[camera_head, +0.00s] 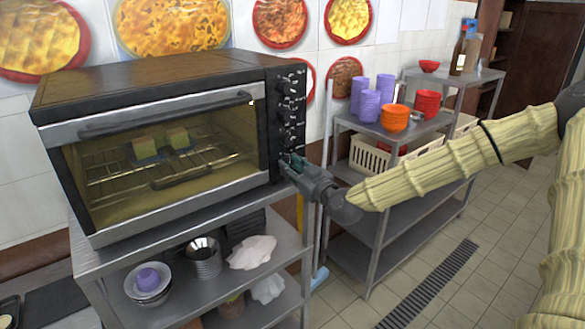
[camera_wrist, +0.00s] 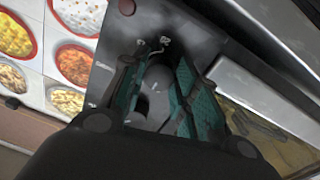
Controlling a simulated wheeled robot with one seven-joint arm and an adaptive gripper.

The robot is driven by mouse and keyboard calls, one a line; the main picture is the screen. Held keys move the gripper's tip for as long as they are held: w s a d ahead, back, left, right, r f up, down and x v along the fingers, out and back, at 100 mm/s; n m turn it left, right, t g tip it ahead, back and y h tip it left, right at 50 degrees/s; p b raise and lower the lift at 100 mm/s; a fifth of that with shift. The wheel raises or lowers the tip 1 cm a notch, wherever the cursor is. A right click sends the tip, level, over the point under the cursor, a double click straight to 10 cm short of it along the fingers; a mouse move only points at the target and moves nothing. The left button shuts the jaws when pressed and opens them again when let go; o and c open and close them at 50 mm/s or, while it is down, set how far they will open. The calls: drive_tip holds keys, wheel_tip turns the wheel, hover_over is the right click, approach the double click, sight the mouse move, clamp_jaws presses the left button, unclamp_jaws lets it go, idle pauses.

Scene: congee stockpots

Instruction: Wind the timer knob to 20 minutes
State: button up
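The black oven (camera_head: 160,80) stands on a metal shelf unit, with a column of knobs (camera_head: 291,105) down the right of its front. My gripper (camera_head: 290,165) is at the lower end of that column. In the wrist view, a grey knob (camera_wrist: 160,80) is between the teal-padded fingers of my gripper (camera_wrist: 160,95). The fingers stand apart on either side of it; a gap shows on the left, and contact on the right is unclear. The knob's pointer and dial marks cannot be read. From the head view, my gripper hides this knob.
A metal side table (camera_head: 350,122) with purple and orange bowls stands close to the right.

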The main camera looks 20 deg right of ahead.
drive_tip(key=shift+f+m+b, duration=0.1)
drive_tip(key=shift+m+b, duration=0.3)
drive_tip(key=shift+b, duration=0.1)
drive_tip(key=m+b, duration=1)
drive_tip(key=m, duration=0.1)
drive_tip(key=m+y+b, duration=0.1)
drive_tip(key=m+b, duration=0.9)
drive_tip(key=m, duration=0.2)
drive_tip(key=shift+d+g, duration=0.1)
drive_tip(key=shift+g, duration=0.3)
drive_tip(key=m+b, duration=0.3)
drive_tip(key=shift+b, duration=0.3)
drive_tip(key=shift+r+m+y+b, duration=0.15)
drive_tip(key=shift+m+y+b, duration=0.05)
drive_tip(key=shift+m+b, duration=0.8)
drive_tip(key=shift+r+m+y+b, duration=0.1)
drive_tip(key=shift+m+y+b, duration=0.1)
drive_tip(key=shift+m+b, duration=0.75)
drive_tip(key=shift+m, duration=0.25)
